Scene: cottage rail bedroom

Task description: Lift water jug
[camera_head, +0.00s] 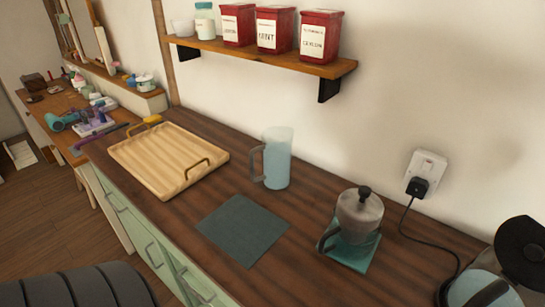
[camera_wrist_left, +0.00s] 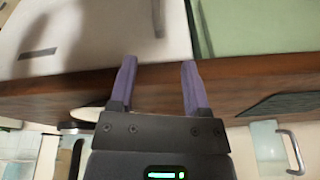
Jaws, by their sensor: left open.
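The water jug (camera_head: 279,162) is a clear, bluish jug standing upright on the dark wooden counter, with its handle on its left side. The gripper is apart from the jug, near the counter's front edge. My left gripper does not show in the head view, and my right gripper is in neither view.
A dark square mat (camera_head: 242,229) lies in front of the jug. A wooden tray (camera_head: 150,165) is to its left. A metal pot (camera_head: 358,214) on a teal mat (camera_head: 352,252) and a kettle (camera_head: 522,250) are to its right. A shelf (camera_head: 265,53) with red tins hangs above.

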